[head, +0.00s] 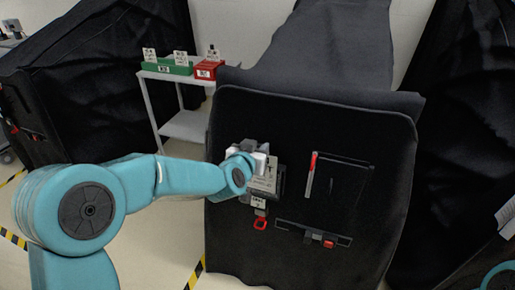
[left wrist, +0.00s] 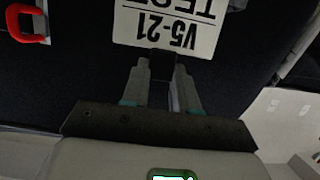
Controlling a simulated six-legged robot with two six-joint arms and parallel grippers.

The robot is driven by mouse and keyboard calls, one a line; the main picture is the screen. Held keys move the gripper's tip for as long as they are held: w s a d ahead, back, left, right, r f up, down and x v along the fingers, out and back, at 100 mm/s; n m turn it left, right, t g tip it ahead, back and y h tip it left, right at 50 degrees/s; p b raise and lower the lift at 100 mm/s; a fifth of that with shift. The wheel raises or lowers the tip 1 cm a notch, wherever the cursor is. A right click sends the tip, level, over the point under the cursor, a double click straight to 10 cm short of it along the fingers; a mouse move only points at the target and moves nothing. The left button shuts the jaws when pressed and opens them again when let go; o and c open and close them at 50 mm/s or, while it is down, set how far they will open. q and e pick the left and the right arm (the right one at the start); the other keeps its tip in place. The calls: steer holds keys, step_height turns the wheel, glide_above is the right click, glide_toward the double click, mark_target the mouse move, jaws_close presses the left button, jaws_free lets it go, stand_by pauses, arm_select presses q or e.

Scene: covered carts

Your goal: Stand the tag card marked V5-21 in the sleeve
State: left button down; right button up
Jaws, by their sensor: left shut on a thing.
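The white tag card marked V5-21 (left wrist: 168,27) is upside down in the left wrist view, with its lower lettering partly cut off by the frame. In the head view the card (head: 265,178) is held in front of the black covered cart's upright face, beside a dark grey holder (head: 282,181). My left gripper (head: 250,157) is at its upper left. I cannot tell whether this holder is the sleeve, or whether the card touches it. My right gripper is out of view.
Green (head: 168,67) and red (head: 206,71) bins stand on a shelf cart behind.

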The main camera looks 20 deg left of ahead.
arm_select(q)
steer(key=c, duration=0.8)
jaws_free()
steer(key=shift+s, duration=0.15)
steer(key=v, duration=1.6)
steer(key=shift+r+b, duration=0.1)
steer(key=shift+b, duration=0.25)
steer(key=shift+a, duration=0.1)
